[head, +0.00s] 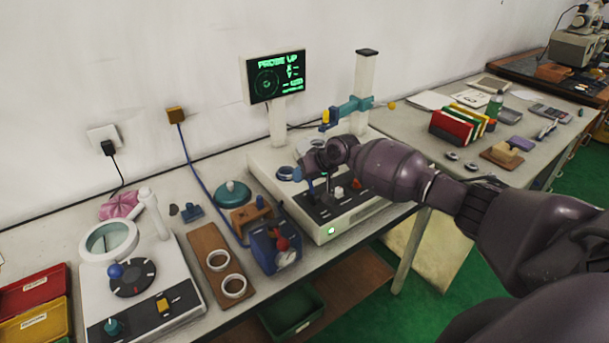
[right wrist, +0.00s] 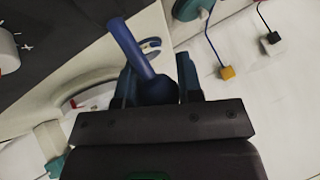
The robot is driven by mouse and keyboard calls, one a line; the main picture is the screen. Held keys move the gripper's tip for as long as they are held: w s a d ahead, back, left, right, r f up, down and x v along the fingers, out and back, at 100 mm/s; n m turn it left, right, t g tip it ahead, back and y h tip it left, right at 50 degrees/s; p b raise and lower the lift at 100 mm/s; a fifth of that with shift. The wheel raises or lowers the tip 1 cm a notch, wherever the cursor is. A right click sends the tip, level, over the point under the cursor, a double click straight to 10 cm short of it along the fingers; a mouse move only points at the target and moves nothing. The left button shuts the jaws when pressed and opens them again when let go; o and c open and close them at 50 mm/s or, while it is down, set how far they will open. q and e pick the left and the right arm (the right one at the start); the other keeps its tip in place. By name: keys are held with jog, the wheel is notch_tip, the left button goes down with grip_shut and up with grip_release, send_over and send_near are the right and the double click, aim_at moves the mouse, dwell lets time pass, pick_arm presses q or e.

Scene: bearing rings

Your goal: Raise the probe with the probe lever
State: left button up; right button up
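The measuring machine (head: 262,168) stands mid-bench in the head view. Its screen (head: 277,77) reads "PROBE UP". A teal arm (head: 350,107) on the machine's pale column carries a yellow-and-blue probe (head: 328,118), clear above the machine. My right gripper (head: 316,172) is low over the machine's front left part. In the right wrist view, the blue probe lever (right wrist: 132,48) slants down between the fingers of my right gripper (right wrist: 158,88). Its dark rounded end fills the gap, and the fingers look closed on it. My wrist hides much of the lever in the head view. My left gripper is not in view.
A blue box (head: 276,250) and a wooden board (head: 220,266) with two rings stand left of the machine. A magnifier station (head: 140,290) is farther left. Colored folders (head: 455,127) stand at right. My right arm crosses over the machine's right side.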

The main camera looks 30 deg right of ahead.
jog(key=o, duration=0.4)
jog(key=v, duration=1)
jog(key=shift+s+d+r, duration=0.1)
jog(key=shift+s+r, duration=0.15)
jog(key=shift+s, duration=0.05)
dwell(0.5)
